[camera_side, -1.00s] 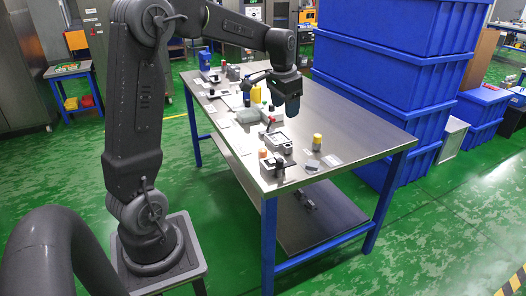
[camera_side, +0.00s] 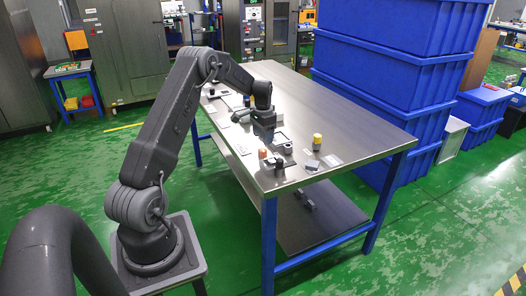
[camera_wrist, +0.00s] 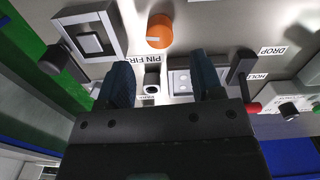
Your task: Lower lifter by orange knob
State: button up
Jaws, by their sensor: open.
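The orange knob (camera_wrist: 159,30) is round and sits on a light panel in the wrist view, just beyond the gap between my fingers. In the side view the orange knob (camera_side: 262,154) is near the table's front left edge. My gripper (camera_wrist: 163,72) is open and empty, its two dark blue fingers apart. In the side view my gripper (camera_side: 266,132) is low over the table, close behind the orange knob. I cannot tell which part is the lifter.
A square-framed block (camera_wrist: 90,42) and a dark knob (camera_wrist: 54,58) lie left of the orange knob. A red-tipped lever (camera_wrist: 252,107) stands right of my fingers. A yellow-topped cylinder (camera_side: 317,141) stands further right. The table's (camera_side: 340,115) right side is clear.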

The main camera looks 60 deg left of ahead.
aim_at(263, 149)
notch_tip(263, 149, down, 7)
jog(key=shift+r, duration=0.1)
jog(key=shift+c, duration=0.3)
jog(key=c, duration=0.9)
jog(key=shift+o, duration=0.2)
